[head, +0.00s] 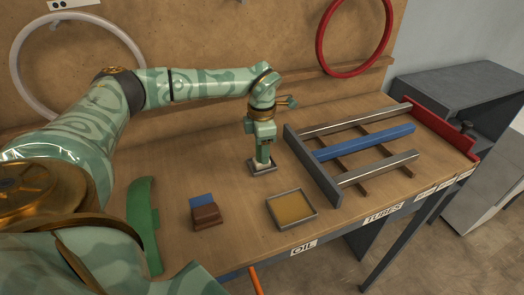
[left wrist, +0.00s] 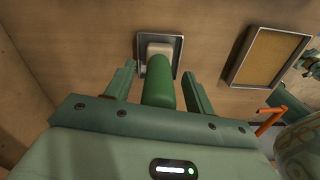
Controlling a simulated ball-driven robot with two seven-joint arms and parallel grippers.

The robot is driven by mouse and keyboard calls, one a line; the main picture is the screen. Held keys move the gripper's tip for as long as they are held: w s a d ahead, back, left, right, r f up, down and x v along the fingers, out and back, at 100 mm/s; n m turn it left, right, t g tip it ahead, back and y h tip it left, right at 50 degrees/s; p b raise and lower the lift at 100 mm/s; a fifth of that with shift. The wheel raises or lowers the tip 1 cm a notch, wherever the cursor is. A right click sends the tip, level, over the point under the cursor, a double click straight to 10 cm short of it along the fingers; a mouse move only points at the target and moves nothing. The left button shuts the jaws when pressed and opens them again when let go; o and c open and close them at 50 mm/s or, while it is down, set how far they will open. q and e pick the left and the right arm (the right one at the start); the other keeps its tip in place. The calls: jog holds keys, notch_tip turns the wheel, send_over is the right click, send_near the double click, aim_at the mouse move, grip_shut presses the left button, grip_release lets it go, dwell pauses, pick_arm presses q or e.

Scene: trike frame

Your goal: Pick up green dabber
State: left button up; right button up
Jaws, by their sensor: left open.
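The green dabber stands upright in a small grey metal tray (head: 250,171), with its pale head down. In the left wrist view the dabber's green handle (left wrist: 160,82) points toward the camera, and its pale head (left wrist: 158,49) rests in the tray (left wrist: 139,42). My left gripper (head: 263,152) points down right above the tray. In the left wrist view its two fingers (left wrist: 158,88) are apart, one on each side of the green handle, with narrow gaps showing. Most of the handle is hidden by the gripper in the head view. My right gripper does not show clearly.
A square oil pad (head: 291,208) in a grey tray lies to the right. A brown and blue block (head: 206,214) and a curved green part (head: 143,222) lie to the left. The tube frame (head: 365,142) stands on the right. An orange rod (head: 256,281) shows at the front edge.

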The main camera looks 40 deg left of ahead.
pick_arm(q)
jog(key=shift+w+a+f, duration=0.1)
jog(key=shift+a+f, duration=0.05)
jog(key=shift+f, duration=0.1)
jog(key=c, duration=1)
jog(key=shift+c, duration=0.3)
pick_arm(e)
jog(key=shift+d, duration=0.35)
pick_arm(q)
jog(key=shift+r, duration=0.1)
jog(key=shift+r, duration=0.2)
notch_tip(320, 180, up, 2)
jog(key=shift+r+b, duration=0.25)
jog(key=shift+b, duration=0.05)
jog(key=s+d+r+b, duration=0.4)
jog(key=s+d+r, duration=0.4)
jog(key=s+r, duration=0.2)
jog(key=shift+s+d, duration=0.25)
jog(key=shift+s, duration=0.45)
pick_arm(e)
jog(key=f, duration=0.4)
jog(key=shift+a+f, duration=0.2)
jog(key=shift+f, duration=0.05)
